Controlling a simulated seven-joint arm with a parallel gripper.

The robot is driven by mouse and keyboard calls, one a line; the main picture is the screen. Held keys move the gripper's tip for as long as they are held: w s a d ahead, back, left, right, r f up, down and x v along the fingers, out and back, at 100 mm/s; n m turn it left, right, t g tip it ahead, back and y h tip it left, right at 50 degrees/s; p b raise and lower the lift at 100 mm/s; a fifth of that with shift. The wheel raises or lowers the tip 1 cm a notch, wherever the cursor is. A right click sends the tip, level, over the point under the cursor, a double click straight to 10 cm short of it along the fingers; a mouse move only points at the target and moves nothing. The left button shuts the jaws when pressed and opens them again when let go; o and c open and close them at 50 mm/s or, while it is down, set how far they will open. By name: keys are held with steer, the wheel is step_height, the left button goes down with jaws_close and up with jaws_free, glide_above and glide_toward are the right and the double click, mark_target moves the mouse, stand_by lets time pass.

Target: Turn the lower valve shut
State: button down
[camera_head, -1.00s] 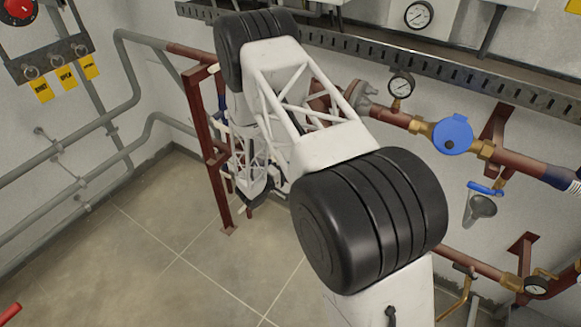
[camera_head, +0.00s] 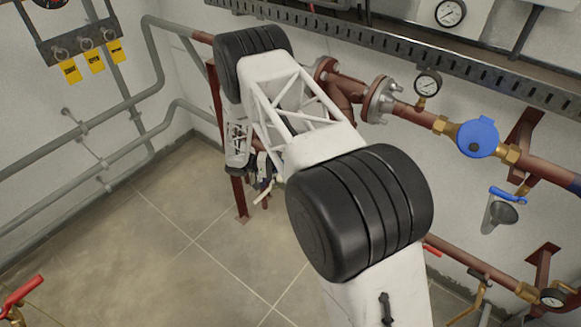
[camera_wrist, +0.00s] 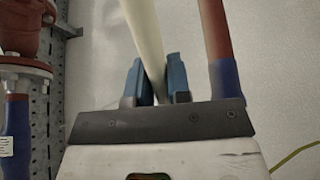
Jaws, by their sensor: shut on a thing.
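In the wrist view my gripper (camera_wrist: 156,78) has its two blue fingers closed on either side of a long cream bar (camera_wrist: 144,32). The bar runs up and out of the top of that picture. In the head view my gripper (camera_head: 265,176) is low beside a dark red upright post, small and partly covered by my arm. A short piece of the pale bar (camera_head: 262,196) sticks out below it. The lower valve's body is hidden, so I cannot tell how far it is turned or whether this bar is its handle.
A red pipe with a blue end (camera_wrist: 222,70) runs close to the right of my fingers. A red flanged pipe (camera_wrist: 22,70) stands at left. A blue round meter (camera_head: 478,138) and gauge (camera_head: 428,84) are on the wall pipe.

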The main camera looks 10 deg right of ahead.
steer(key=shift+w+a+m+g+y, duration=0.35)
steer(key=shift+a+m+g+y, duration=0.2)
steer(key=shift+a+m+g, duration=0.35)
steer(key=shift+w+a+m+g+y, duration=0.35)
steer(key=shift+a+m+g+y, duration=0.2)
steer(key=shift+g, duration=0.55)
steer(key=shift+w+a+m+g+y, duration=0.35)
steer(key=shift+a+m+g+y, duration=0.25)
steer(key=shift+g, duration=0.4)
steer(key=c, duration=1.1)
jaws_free()
steer(key=shift+o, duration=0.2)
steer(key=shift+r, duration=0.15)
